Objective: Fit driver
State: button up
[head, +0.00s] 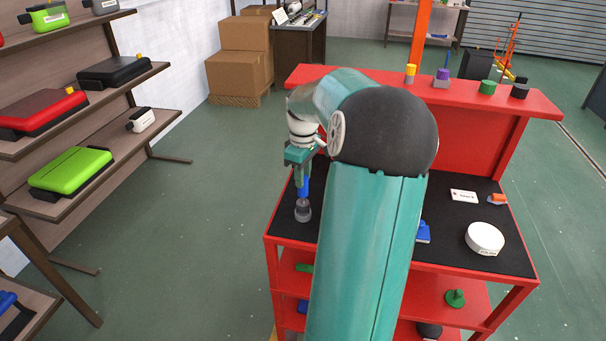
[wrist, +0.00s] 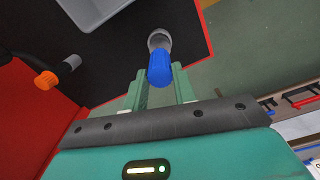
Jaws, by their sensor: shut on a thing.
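My gripper (head: 302,172) is shut on a driver with a blue handle (head: 303,186) and a round grey end. The driver points down, with its grey end (head: 302,211) over the left part of the cart's black top. I cannot tell whether that end touches the surface. In the wrist view the blue handle (wrist: 160,68) sits between my green gripper's fingers (wrist: 161,88), with the grey end beyond it. My own arm hides the middle of the red cart (head: 520,262).
A white round piece (head: 485,238), a white card (head: 464,195) and a small orange part (head: 497,199) lie on the cart's right side. The raised back ledge (head: 540,103) holds several coloured pieces. A grey tray (wrist: 88,12) shows in the wrist view. Shelves stand left; floor between is clear.

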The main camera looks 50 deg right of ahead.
dwell(0.4)
jog(key=shift+f, duration=1.5)
jog(key=o, duration=1.1)
jog(key=shift+c, duration=0.2)
notch_tip(320, 180, up, 14)
jog(key=shift+f, duration=0.1)
